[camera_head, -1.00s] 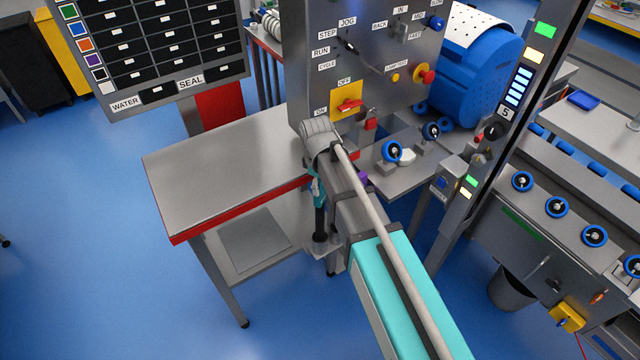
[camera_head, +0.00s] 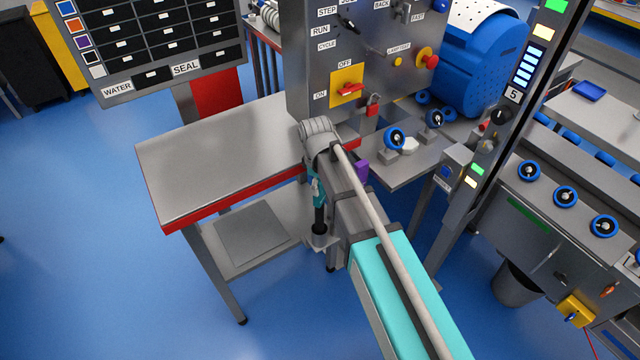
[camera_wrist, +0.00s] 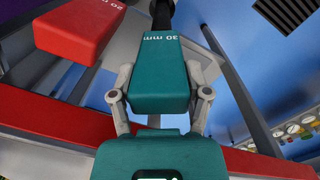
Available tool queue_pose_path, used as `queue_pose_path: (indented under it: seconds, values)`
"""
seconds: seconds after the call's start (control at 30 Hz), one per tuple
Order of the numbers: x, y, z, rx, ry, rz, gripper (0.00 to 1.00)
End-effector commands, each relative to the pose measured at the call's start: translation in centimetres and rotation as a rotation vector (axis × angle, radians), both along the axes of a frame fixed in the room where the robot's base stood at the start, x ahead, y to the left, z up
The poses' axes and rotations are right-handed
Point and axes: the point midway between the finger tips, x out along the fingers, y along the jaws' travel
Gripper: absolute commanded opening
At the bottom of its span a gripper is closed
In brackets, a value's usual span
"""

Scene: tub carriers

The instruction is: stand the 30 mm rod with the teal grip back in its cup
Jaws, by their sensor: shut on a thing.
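The rod's teal grip, marked 30 mm (camera_wrist: 160,75), is between the two fingers of my gripper (camera_wrist: 159,97) in the wrist view. The rod's dark shaft runs away from the grip toward the top edge there. In the head view my arm partly hides the teal grip (camera_head: 315,185). The black shaft (camera_head: 319,217) hangs upright below it. A small grey cup (camera_head: 319,239) is directly under the shaft. The shaft's lower end meets the cup's rim in the picture; I cannot tell whether it is inside.
A red grip marked 20 mm (camera_wrist: 75,32) is close beside the teal one. A purple piece (camera_head: 362,171) shows right of my wrist. A red-edged steel table (camera_head: 215,160) stands left, and the control cabinet (camera_head: 385,60) behind. Blue floor lies open at left.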

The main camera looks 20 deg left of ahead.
Motion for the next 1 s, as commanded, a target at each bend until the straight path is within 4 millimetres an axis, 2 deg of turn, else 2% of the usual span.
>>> queue_pose_path:
  seconds: [0.47,0.5,0.67,0.7,1.0]
  values:
    - [0.0,-0.01,-0.3,0.0,0.0,0.0,0.15]
    - [0.01,-0.01,-0.31,0.0,0.0,0.0,0.68]
    - [0.01,-0.01,-0.31,0.0,0.0,0.0,0.98]
    - [0.01,-0.01,-0.31,0.0,0.0,0.0,1.0]
    - [0.01,-0.01,-0.31,0.0,0.0,0.0,1.0]
